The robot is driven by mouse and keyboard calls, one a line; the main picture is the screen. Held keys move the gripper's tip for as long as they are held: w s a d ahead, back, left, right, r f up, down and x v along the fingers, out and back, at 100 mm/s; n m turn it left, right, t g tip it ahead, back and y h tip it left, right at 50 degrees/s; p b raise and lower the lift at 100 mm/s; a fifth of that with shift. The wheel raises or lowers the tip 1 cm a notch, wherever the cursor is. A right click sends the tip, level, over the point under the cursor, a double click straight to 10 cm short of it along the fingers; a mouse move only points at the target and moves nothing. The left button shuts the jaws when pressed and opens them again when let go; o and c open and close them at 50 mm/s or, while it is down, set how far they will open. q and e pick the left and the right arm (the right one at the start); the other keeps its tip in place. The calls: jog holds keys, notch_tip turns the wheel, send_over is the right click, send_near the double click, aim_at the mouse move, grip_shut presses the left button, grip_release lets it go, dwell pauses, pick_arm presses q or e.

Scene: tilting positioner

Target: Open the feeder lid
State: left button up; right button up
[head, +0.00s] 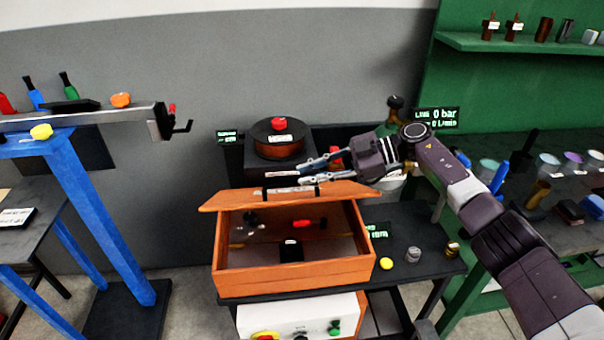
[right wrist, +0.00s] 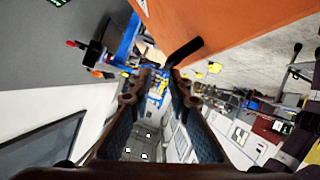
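The feeder is an orange box (head: 300,274) on a dark bench, in the middle of the head view. Its orange lid (head: 235,199) stands raised, seen nearly edge-on along the back, so the inside shows. A black handle (head: 291,190) is on the lid; it also shows in the right wrist view (right wrist: 184,51), beside the orange lid face (right wrist: 235,35). My right gripper (head: 308,171) is at the lid's upper edge, near the handle. Its fingers (right wrist: 161,76) are apart with nothing between them. Whether it touches the lid is unclear. My left gripper is out of view.
Inside the box are a red piece (head: 303,224) and a black block (head: 291,252). A spool with a red knob (head: 279,125) stands behind. A yellow knob (head: 386,263) and small metal parts lie right of the box. A blue stand (head: 105,225) is at left.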

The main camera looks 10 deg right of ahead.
jog(key=shift+p+v, duration=0.35)
jog(key=shift+v, duration=1.6)
jog(key=shift+f, duration=0.1)
jog(key=shift+a, duration=0.1)
